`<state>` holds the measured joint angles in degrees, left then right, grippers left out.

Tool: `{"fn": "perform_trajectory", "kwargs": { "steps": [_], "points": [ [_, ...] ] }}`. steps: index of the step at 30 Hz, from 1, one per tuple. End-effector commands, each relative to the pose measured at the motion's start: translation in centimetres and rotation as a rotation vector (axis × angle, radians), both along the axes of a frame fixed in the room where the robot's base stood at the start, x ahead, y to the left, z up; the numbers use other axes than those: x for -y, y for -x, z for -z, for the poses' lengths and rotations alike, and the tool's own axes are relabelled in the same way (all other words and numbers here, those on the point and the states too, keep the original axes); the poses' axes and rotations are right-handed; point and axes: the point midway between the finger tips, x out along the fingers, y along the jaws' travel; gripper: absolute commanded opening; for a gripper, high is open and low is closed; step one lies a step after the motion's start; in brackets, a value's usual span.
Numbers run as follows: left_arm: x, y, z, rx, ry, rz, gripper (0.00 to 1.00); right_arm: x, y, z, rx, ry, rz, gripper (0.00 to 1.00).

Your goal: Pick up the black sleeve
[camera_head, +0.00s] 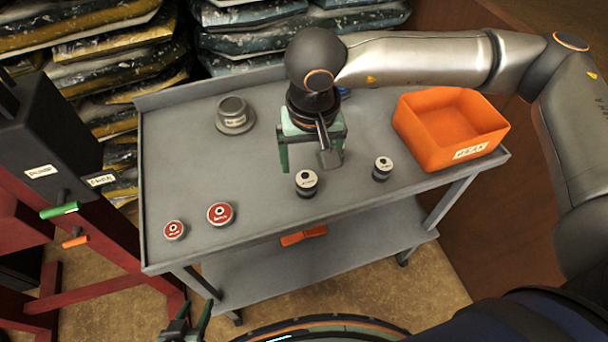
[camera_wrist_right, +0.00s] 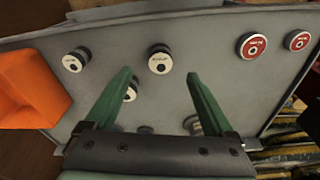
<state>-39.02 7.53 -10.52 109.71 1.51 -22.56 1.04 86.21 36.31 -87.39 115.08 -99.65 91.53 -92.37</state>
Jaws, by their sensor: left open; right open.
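Two black cylinders with white labelled tops stand upright on the grey cart: one near the middle of its front (camera_head: 307,184) and a smaller-looking one to its right (camera_head: 382,169). Both also show in the right wrist view, at its top middle (camera_wrist_right: 160,59) and top left (camera_wrist_right: 75,60). A third white-topped piece (camera_wrist_right: 130,93) is partly hidden by a finger there. I cannot read which is the black sleeve. My right gripper (camera_head: 312,160) points down over the cart, open and empty, behind the front middle cylinder. My left gripper (camera_head: 185,326) is open, low at the bottom edge.
The grey cart (camera_head: 180,195) also bears an orange bin (camera_head: 455,128) at right, a grey flanged piece (camera_head: 235,115) at back left and two red-topped discs (camera_head: 220,214) at front left. A dark red frame (camera_head: 90,225) stands left of it. Stacked bags lie behind.

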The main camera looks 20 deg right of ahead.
Motion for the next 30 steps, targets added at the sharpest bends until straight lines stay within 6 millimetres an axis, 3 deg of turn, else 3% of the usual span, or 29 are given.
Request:
{"fn": "perform_trajectory", "kwargs": {
  "steps": [6, 13, 21, 30],
  "points": [
    [0.0, 0.2, -0.2, -0.005, 0.000, 0.000, 0.50, 0.0, -0.5, 3.6, -0.004, -0.001, 0.003, 0.88],
    [0.0, 0.1, -0.6, -0.003, 0.001, 0.000, 0.50, 0.1, -1.0, 5.2, -0.003, -0.002, 0.003, 0.88],
    [0.0, -0.1, -1.4, 0.001, 0.000, 0.000, 0.50, 0.2, -2.2, 8.9, -0.004, -0.002, 0.003, 0.88],
    [0.0, -0.1, -1.4, 0.002, 0.000, 0.000, 0.50, 0.2, -2.3, 9.6, -0.001, -0.003, 0.002, 0.88]
  ]
}}
